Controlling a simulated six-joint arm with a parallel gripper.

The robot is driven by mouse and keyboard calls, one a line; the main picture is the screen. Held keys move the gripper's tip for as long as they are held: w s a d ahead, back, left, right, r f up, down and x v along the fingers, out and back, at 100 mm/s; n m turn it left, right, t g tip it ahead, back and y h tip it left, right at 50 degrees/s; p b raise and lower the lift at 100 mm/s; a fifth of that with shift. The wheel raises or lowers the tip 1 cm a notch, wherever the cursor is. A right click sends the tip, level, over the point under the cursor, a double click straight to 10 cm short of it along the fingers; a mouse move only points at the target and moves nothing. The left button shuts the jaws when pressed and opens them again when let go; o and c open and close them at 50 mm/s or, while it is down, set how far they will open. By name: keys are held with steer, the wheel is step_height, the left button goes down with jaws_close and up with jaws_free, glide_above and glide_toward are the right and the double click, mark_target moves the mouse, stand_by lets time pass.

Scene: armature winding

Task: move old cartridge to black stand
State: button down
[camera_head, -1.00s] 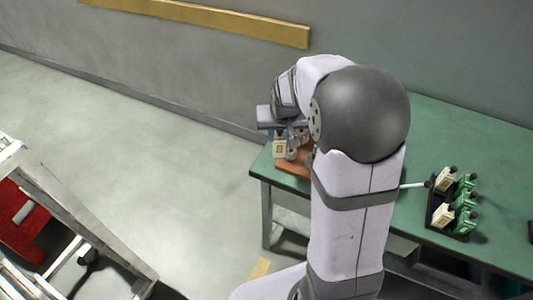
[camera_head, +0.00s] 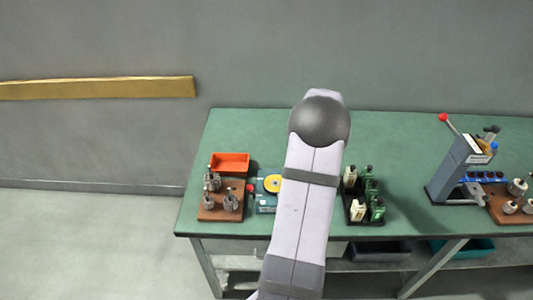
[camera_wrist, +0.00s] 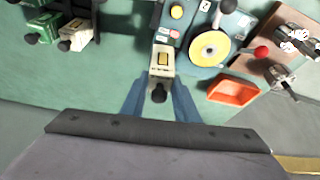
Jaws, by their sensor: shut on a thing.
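In the wrist view, my gripper (camera_wrist: 159,88) is shut on a cream cartridge (camera_wrist: 162,60) with a black knob, held between its two blue-grey fingers. It looks to be above the green bench; the exact height is not clear. The black stand (camera_wrist: 92,8) is at the upper left of the wrist view, apart from the gripper. In the head view, the black stand (camera_head: 364,220) is on the bench just right of my arm and bears several green and cream cartridges. My gripper and the held cartridge are hidden behind my arm there.
A blue winding machine (camera_wrist: 190,52) with a yellow disc is close beside the held cartridge in the wrist view. An orange tray (camera_head: 229,163) and a brown board (camera_head: 220,213) with metal parts are left of my arm. A grey press (camera_head: 456,170) stands right. Bench between stand and press is clear.

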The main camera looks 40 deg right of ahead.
steer(key=s+d+f, duration=0.1)
steer(key=s+d, duration=0.4)
steer(key=s, duration=0.3)
steer(key=s+d+f+m+p, duration=0.1)
steer(key=s+d+f, duration=0.1)
steer(key=s+d, duration=0.4)
steer(key=shift+s+m+h, duration=0.3)
steer(key=shift+s, duration=0.75)
steer(key=shift+f, duration=0.2)
step_height(320, 180, down, 4)
steer(key=shift+f+b, duration=0.1)
steer(key=shift+b, duration=0.75)
steer(key=shift+a, duration=0.1)
steer(key=shift+f+b, duration=1.25)
steer(key=shift+b, duration=0.3)
